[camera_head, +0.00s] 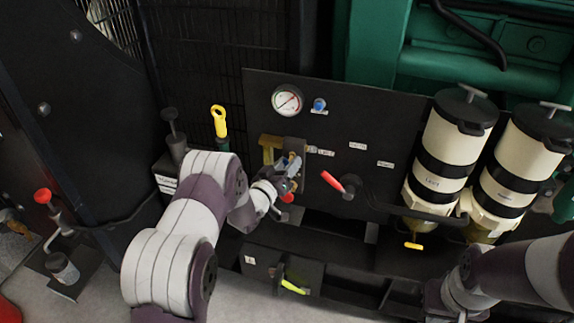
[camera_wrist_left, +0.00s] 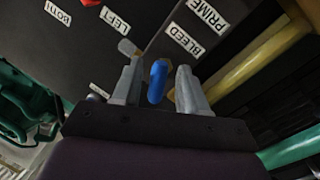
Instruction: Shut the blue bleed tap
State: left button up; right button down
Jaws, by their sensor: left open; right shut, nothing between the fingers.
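The blue bleed tap (camera_wrist_left: 157,82) shows in the left wrist view as an upright blue handle beside the BLEED label (camera_wrist_left: 186,40). My left gripper (camera_wrist_left: 155,85) is open, with one finger on each side of the blue handle; I cannot tell whether either finger touches it. In the head view my left gripper (camera_head: 291,166) is at the panel beside the brass fitting and largely hides the tap. My right gripper (camera_head: 446,298) is low at the right, shut and empty, its fingertips hard to make out.
The dark panel (camera_head: 388,118) carries a gauge (camera_head: 287,100), a separate blue knob (camera_head: 319,104) and a red-ended lever (camera_head: 332,181). Two cream filter canisters (camera_head: 440,155) stand at the right. A yellow-handled dipstick (camera_head: 219,120) stands left of the panel. A yellow pipe (camera_wrist_left: 245,65) runs close by in the wrist view.

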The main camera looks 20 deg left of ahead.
pick_arm(q)
grip_shut()
